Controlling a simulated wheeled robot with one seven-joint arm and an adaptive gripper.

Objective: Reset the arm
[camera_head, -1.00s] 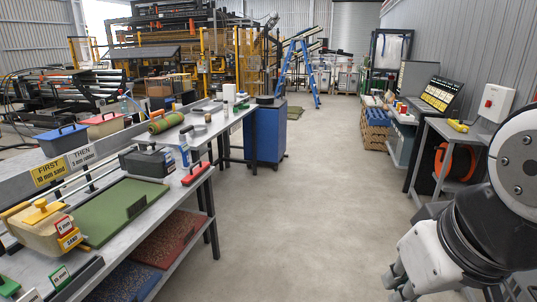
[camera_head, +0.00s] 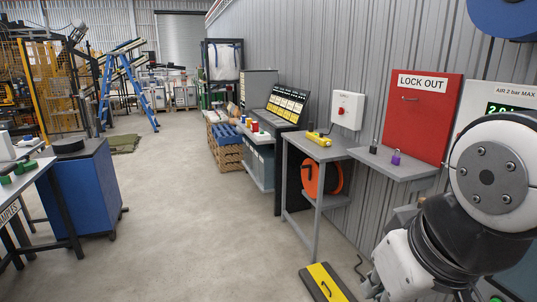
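My arm shows at the lower right of the head view, with a round white and grey joint on top and a black and white link (camera_head: 405,265) below it. My gripper is not clearly in view; only a small light grey part shows at the bottom edge beside the link. I cannot see any fingertips or anything held.
A blue cabinet (camera_head: 88,190) stands at the left beside a workbench. A grey side table (camera_head: 318,150) with a yellow tool (camera_head: 318,138), and a red lockout board (camera_head: 422,112), line the right wall. A yellow-black block (camera_head: 326,283) lies on the floor. The middle floor (camera_head: 190,220) is clear.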

